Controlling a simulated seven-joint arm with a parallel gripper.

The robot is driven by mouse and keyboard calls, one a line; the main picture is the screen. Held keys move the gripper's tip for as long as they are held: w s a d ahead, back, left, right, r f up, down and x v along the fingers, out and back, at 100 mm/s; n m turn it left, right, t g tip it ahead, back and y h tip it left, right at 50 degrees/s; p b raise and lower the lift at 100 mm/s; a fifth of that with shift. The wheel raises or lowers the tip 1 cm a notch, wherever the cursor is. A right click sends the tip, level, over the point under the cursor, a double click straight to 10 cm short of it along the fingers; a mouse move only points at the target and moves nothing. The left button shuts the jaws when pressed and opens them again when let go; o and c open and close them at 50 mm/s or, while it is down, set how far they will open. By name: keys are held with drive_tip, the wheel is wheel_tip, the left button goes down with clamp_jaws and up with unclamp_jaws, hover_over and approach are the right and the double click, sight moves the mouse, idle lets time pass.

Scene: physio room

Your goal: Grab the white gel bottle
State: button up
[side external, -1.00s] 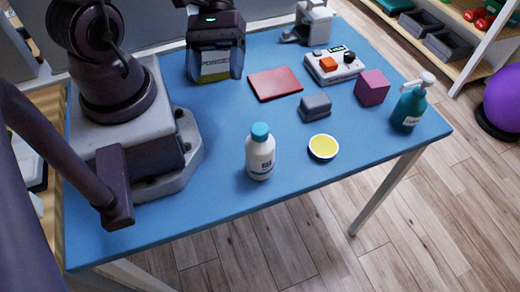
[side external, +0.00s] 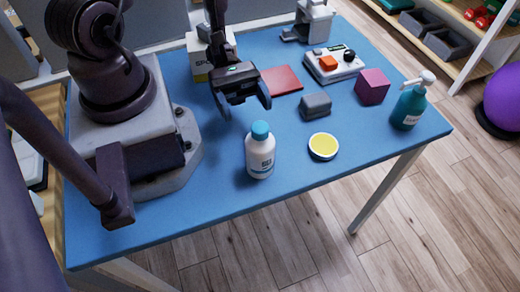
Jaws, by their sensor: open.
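The white gel bottle (side external: 260,156) has a blue cap and a dark label. It stands upright near the front edge of the blue table (side external: 215,205). My gripper (side external: 246,112) is above the table, up and slightly left of the bottle in the picture. Its two dark fingers are apart with nothing between them, and it is not touching the bottle.
A yellow-topped round dish (side external: 323,147) is right of the bottle. Behind are a grey block (side external: 315,106), a red pad (side external: 282,80), a control box (side external: 334,66) and a white box (side external: 203,60). A purple cube (side external: 372,87) and teal pump bottle (side external: 409,106) stand at right.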

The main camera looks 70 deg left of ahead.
sight(260, 133)
drive_tip(key=d, duration=0.7)
drive_tip(key=shift+d, duration=0.3)
drive_tip(key=shift+c, duration=0.5)
clamp_jaws()
